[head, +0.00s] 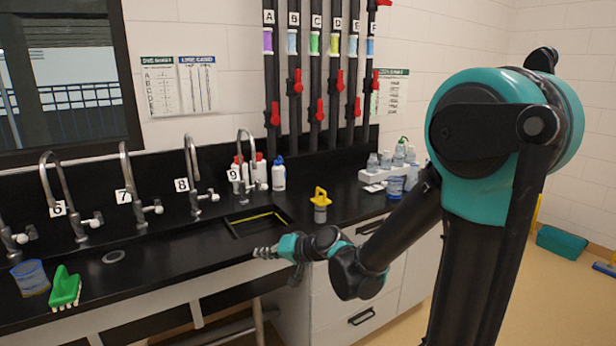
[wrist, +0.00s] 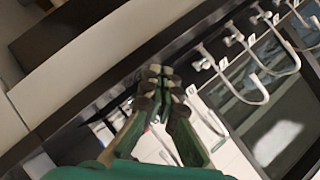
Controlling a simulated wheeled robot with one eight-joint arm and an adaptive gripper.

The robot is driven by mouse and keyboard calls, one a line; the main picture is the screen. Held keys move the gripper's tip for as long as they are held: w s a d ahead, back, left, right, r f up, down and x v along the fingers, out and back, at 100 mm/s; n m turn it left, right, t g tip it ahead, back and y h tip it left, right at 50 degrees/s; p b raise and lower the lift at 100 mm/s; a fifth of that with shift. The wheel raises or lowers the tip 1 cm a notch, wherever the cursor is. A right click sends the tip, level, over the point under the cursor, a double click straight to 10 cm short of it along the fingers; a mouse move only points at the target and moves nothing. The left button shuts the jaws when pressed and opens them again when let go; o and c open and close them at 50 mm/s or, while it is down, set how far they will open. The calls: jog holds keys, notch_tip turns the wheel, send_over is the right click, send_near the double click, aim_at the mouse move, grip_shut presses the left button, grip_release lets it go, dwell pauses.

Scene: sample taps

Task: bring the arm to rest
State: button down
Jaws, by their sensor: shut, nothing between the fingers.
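My gripper (head: 266,253) is at the front edge of the black counter (head: 190,247) in the head view, left of the drawers. It points left, and its fingers are together and empty. In the wrist view my gripper (wrist: 160,70) shows green fingers with their tips close together and nothing held. My teal and black arm reaches down and left from the right side of the head view, bent at its joints.
Numbered taps (head: 192,165) line the counter's back. A small sink (head: 257,222) lies behind my gripper. Pipes with red valves (head: 275,113) rise behind.

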jog(key=s+d+f+g+h, duration=0.1)
jog(key=s+d+f+h, duration=0.2)
jog(key=d, duration=0.7)
jog(key=s+d+f+h, duration=0.4)
jog(key=s+d+f, duration=0.1)
jog(key=d, duration=0.6)
jog(key=s+d+f+g+h, duration=0.1)
jog(key=s+d+f+h, duration=0.3)
jog(key=d, duration=0.6)
jog(key=s, duration=0.2)
jog(key=shift+s+d+g, duration=0.3)
jog(key=shift+s+d, duration=0.05)
jog(key=shift+d, duration=0.05)
